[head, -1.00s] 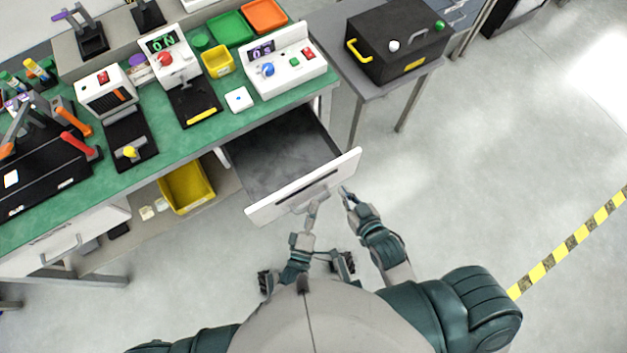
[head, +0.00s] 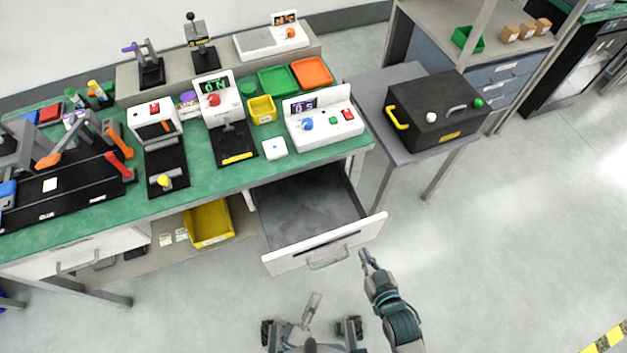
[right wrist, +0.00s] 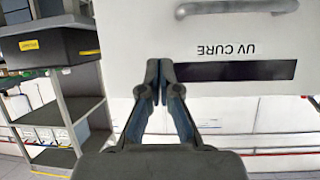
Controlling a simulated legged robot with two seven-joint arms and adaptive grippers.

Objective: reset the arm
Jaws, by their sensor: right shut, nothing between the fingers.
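My right gripper (head: 365,257) is shut and empty, just right of the open drawer's white front (head: 352,238) in the head view. In the right wrist view its fingertips (right wrist: 160,66) meet before the white front, which reads "UV CURE" upside down. A dark slot and a grey handle (right wrist: 238,8) are on that front. The fingers are apart from the handle; contact with the front cannot be told. What looks like my left gripper (head: 314,299) is low in the head view, below the drawer; its fingers are too small to read.
The drawer, empty where visible, sticks out under the green bench (head: 110,213), which carries several devices. A yellow bin (head: 208,222) sits on the lower shelf. A black case (head: 436,108) stands on a grey side table (head: 372,90).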

